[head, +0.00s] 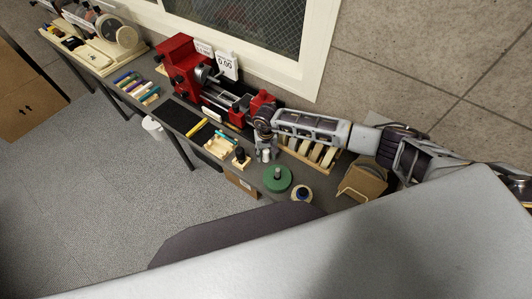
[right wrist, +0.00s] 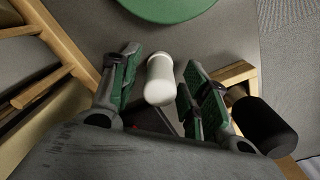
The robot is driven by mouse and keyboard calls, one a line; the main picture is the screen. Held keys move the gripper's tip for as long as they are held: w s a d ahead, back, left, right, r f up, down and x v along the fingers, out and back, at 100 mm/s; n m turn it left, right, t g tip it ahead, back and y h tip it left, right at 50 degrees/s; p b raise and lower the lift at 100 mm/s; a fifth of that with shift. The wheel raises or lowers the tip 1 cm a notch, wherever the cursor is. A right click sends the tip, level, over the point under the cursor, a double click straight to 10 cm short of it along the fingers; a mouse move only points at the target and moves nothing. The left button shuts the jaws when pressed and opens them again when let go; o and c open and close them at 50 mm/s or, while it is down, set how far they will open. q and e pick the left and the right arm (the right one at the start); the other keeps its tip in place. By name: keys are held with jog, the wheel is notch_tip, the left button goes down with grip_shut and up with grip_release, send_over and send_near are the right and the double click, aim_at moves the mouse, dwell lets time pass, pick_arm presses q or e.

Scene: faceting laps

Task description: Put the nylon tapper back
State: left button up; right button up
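A white rounded cylinder (right wrist: 159,80), which looks like the nylon tapper, is between the fingers of my right gripper (right wrist: 158,88). Gaps show on both sides of it, so the green-padded fingers are open and apart from it. In the head view the white tapper (head: 266,156) is on the bench just below my right gripper (head: 264,146). My left gripper is not in view.
A black-topped piece (right wrist: 264,122) in a wooden stand (right wrist: 236,74) is close beside the right finger. A green disc (head: 277,178) lies in front. A wooden rack of discs (head: 331,156) is to the right. A red machine (head: 183,62) stands behind left.

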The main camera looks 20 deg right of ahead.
aim_at(266, 151)
jog(key=shift+r, duration=0.15)
notch_tip(266, 151, up, 12)
jog(key=b, duration=0.2)
dwell(0.8)
dwell(1.6)
